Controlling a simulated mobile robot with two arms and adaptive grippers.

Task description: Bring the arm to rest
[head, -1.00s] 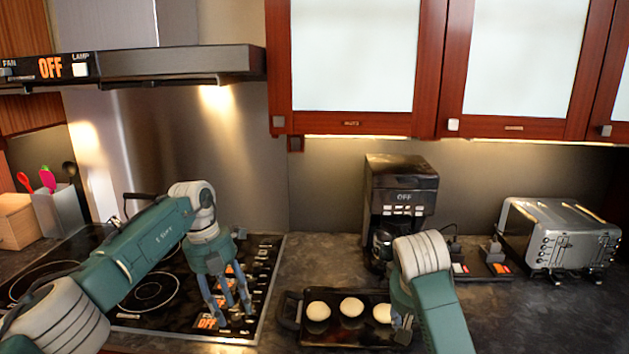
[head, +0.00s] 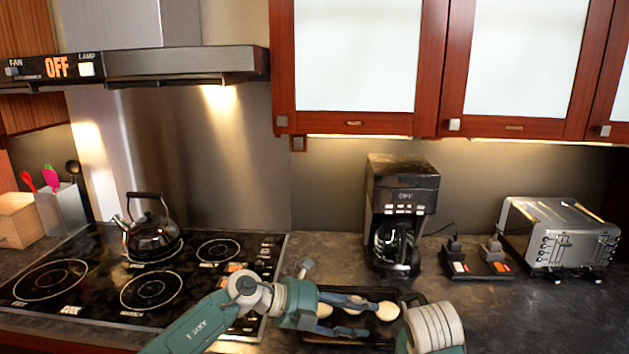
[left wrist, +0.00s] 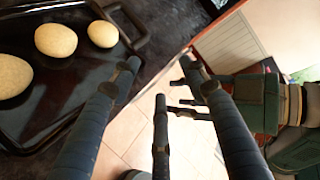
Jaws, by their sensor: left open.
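My left gripper (head: 365,312) has its arm coming in from the lower left in the head view and its fingers pointing right over the dark tray (head: 300,340). It is open with nothing between its fingers. In the left wrist view, the spread fingers of my left gripper (left wrist: 160,80) show over the floor, beside the tray edge. My right arm (head: 432,328) shows at the bottom right of the tray in the head view; its gripper is hidden there. In the left wrist view, a teal arm part with dark fingers (left wrist: 190,106) shows at the right, partly covered by my left fingers.
Pale round buns (head: 386,311) lie on the tray. A kettle (head: 152,238) stands on the stovetop (head: 100,305). A coffee maker (head: 400,205), two dark plug-like items on a base (head: 478,262) and a toaster (head: 560,237) stand at the back of the counter.

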